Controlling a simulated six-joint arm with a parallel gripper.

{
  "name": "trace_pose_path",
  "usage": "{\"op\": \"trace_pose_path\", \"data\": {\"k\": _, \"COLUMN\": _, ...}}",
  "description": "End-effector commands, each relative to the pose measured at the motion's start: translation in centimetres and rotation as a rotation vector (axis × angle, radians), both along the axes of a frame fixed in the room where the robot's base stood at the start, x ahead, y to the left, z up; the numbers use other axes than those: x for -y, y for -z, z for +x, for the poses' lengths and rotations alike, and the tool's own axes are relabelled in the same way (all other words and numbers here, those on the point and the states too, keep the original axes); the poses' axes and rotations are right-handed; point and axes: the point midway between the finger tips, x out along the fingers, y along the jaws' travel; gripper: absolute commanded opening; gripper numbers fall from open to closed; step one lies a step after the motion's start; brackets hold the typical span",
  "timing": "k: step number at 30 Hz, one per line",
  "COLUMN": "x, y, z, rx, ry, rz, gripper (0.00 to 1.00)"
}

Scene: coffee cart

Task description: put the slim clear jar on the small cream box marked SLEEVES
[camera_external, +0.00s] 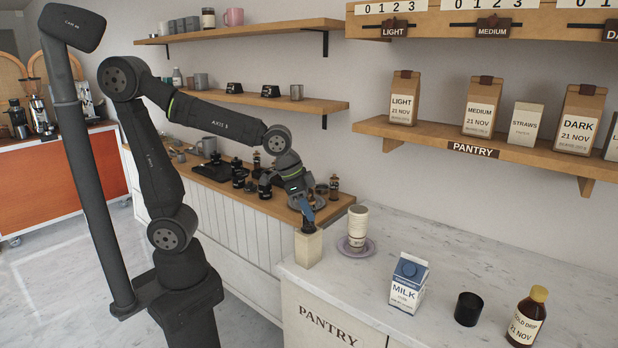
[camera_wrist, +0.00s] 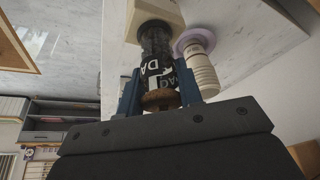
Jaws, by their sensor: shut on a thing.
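My gripper (camera_wrist: 160,90) is shut on the slim clear jar (camera_wrist: 156,48), which has dark contents, a black label with white letters and a brown cork-like lid. The lid end is toward my wrist, and the far end points at the small cream box (camera_wrist: 130,24). In the external view the cream box (camera_external: 308,249) stands at the left end of the marble counter, and my gripper (camera_external: 308,222) is right above it. The jar's lower end is at or just over the box top; I cannot tell whether they touch. The SLEEVES marking cannot be read.
A stack of pale cups (camera_external: 357,226) on a lilac saucer (camera_external: 345,245) stands close to the right of the box. A milk carton (camera_external: 408,283), black cup (camera_external: 468,309) and brown bottle (camera_external: 527,318) stand further right. The pantry shelf (camera_external: 470,146) hangs above.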

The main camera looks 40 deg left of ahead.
Motion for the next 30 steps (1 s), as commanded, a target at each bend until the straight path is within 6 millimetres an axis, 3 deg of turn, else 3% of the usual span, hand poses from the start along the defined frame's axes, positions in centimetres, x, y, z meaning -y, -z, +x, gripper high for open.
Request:
{"op": "trace_pose_path", "data": {"k": 8, "x": 0.0, "y": 0.3, "z": 0.0, "rx": 0.000, "ry": 0.000, "rz": 0.000, "gripper": 0.00}}
{"op": "trace_pose_path", "data": {"k": 9, "x": 0.0, "y": 0.3, "z": 0.0, "rx": 0.000, "ry": 0.000, "rz": 0.000, "gripper": 0.39}}
{"op": "trace_pose_path", "data": {"k": 12, "x": 0.0, "y": 0.2, "z": 0.0, "rx": 0.000, "ry": 0.000, "rz": 0.000, "gripper": 0.55}}
{"op": "trace_pose_path", "data": {"k": 23, "x": 0.0, "y": -0.3, "z": 0.0, "rx": 0.001, "ry": 0.000, "rz": -0.002, "gripper": 0.55}}
{"op": "trace_pose_path", "data": {"k": 30, "x": -1.2, "y": -4.1, "z": -0.9, "rx": 0.005, "ry": 0.000, "rz": -0.005, "gripper": 0.55}}
